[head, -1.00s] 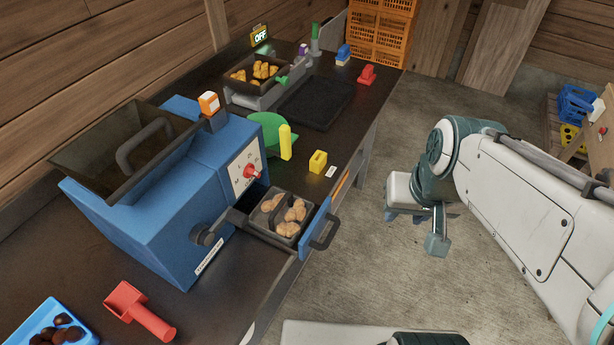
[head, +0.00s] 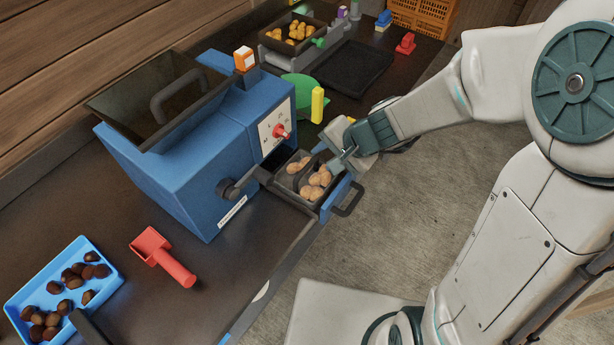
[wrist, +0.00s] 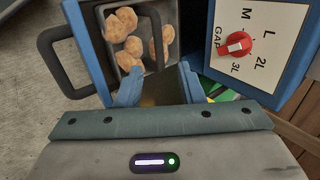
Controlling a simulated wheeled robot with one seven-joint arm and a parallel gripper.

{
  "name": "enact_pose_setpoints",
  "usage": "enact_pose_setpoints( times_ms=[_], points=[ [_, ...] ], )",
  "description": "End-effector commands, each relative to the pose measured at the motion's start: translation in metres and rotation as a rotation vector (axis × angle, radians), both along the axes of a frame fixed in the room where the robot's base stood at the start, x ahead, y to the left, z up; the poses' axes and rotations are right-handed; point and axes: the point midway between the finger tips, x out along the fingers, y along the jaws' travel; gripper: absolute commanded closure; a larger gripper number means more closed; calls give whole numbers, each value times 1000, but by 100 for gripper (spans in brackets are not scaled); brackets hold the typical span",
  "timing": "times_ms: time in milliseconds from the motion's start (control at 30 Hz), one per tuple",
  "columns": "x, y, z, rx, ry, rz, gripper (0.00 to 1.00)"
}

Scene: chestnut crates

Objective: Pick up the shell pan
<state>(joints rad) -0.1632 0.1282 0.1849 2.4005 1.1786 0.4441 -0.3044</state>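A dark pan (head: 283,180) holding several pale nuts sits in the pulled-out blue drawer of the blue machine (head: 172,165). I take it for the shell pan, though no label shows. A dark bar arches over the pan (wrist: 174,50) in the wrist view, with nuts on both sides of it. My gripper (head: 347,157) is at the drawer's right side in the head view, close to the pan. In the wrist view my gripper (wrist: 159,76) is open, its two fingers apart at the pan's near end. I cannot tell whether they touch it.
The drawer's black handle (head: 349,199) sticks out over the table edge. A red dial (head: 280,131) is on the machine's panel. A red scoop (head: 160,256) and a blue tray (head: 22,305) of brown chestnuts lie at front left. A yellow block (head: 317,105) stands behind the drawer.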

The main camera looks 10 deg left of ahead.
Motion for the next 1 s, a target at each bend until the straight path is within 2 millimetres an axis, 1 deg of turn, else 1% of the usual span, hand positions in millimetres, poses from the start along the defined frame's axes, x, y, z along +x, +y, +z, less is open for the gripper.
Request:
enact_pose_setpoints(
  times_ms=[33,200,467,700,800,1000],
  points=[
    [2,6,-12,-1,3,2,65],
    [8,19,-32,0,1,2,65],
    [11,27,-45,-1,1,1,65],
    [18,42,-74,-1,3,2,65],
    [21,48,-80,-1,0,1,65],
    [21,50,-82,-1,-1,0,65]
  ],
)
